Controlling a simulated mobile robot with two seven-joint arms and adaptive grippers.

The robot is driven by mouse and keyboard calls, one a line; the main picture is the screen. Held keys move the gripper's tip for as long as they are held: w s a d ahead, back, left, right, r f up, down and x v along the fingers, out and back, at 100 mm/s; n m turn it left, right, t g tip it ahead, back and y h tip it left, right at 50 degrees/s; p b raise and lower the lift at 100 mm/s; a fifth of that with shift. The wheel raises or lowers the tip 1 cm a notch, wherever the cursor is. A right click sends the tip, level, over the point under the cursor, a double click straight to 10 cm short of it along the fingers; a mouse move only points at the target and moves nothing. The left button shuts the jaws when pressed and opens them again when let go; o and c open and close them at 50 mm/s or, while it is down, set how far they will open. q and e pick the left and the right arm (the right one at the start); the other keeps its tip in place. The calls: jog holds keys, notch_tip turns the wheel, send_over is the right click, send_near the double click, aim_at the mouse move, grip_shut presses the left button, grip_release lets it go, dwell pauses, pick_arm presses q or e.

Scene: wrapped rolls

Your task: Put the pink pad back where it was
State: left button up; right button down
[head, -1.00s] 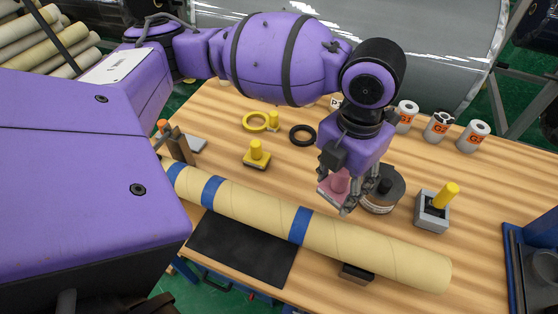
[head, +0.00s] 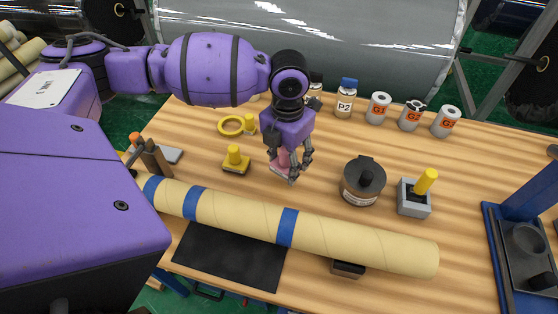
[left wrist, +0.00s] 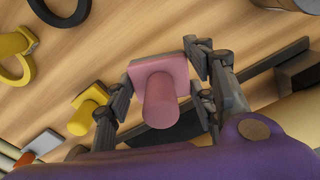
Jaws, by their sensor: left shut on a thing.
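The pink pad, a square plate with a round pink handle, is in my left gripper (head: 290,174). In the head view only part of the pink pad (head: 281,172) shows between the fingers. The gripper points down over the table, between a yellow stamp-like pad (head: 235,160) and a dark round pot (head: 362,184), behind the long roll (head: 340,240). I cannot tell how far the pad is above the table. My right gripper is not in view.
A grey box with a yellow handle (head: 415,197) stands to the right. Bottles and cans, including a blue-capped bottle (head: 346,98), line the back edge. A yellow ring (head: 231,125) lies back left. Wood is bare left of the pot.

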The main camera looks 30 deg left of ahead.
aim_at(284, 168)
pick_arm(q)
jog(key=shift+w+a+f, duration=0.25)
jog(key=shift+a+f, duration=0.05)
jog(key=shift+f, duration=0.05)
jog(key=shift+w+a+f, duration=0.1)
jog(key=shift+f, duration=0.8)
jog(key=shift+w+a+f, duration=0.1)
jog(key=shift+f, duration=0.8)
jog(key=shift+s, duration=0.1)
jog(key=shift+f, duration=0.2)
jog(key=o, duration=1.1)
jog(key=shift+r, duration=0.15)
notch_tip(284, 168, up, 12)
jog(key=shift+r, duration=0.1)
